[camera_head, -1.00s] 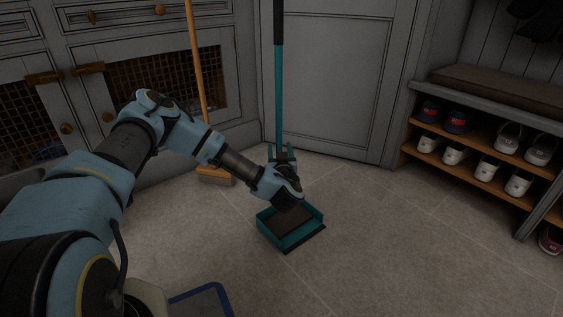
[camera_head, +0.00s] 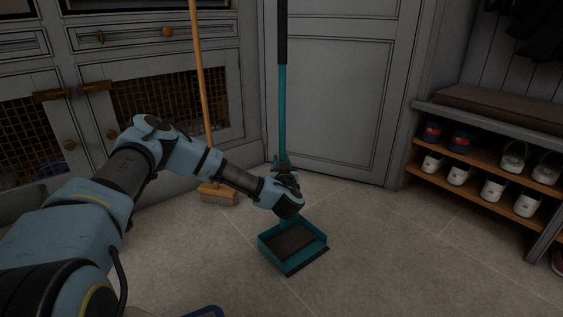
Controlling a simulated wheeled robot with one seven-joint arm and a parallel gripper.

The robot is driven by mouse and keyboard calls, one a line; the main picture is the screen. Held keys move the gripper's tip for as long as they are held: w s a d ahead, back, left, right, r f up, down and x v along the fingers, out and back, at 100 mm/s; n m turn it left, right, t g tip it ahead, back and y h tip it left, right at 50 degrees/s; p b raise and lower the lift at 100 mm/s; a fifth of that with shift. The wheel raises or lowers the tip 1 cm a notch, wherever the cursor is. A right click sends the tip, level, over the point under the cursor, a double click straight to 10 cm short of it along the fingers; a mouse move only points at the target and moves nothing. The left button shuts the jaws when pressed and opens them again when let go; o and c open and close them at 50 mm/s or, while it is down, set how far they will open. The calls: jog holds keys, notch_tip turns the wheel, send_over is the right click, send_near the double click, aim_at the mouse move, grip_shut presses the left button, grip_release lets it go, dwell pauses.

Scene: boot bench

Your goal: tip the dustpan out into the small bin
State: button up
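The dustpan has a teal pan (camera_head: 265,242) with a dark front lip, low over or on the floor. Brown-grey dirt (camera_head: 293,241) lies in it. Its long teal handle (camera_head: 283,110) with a black grip stands upright behind the pan. My gripper (camera_head: 286,180) is at the foot of this handle, just above the pan's back. My wrist hides the fingers, so whether they hold the handle cannot be told. I cannot make out a small bin for sure. Only a sliver of a blue-rimmed thing (camera_head: 208,311) shows at the bottom edge.
A wooden broom (camera_head: 206,100) leans by the grey cabinets (camera_head: 150,48) at back left. A grey door (camera_head: 345,90) stands behind the dustpan. A shoe bench (camera_head: 470,178) with several shoes is at right. The floor (camera_head: 400,255) in front and right is clear.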

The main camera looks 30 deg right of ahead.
grip_shut()
dwell(0.8)
jog(key=o, duration=0.6)
grip_release()
jog(key=shift+c, duration=0.2)
jog(key=shift+s, duration=0.15)
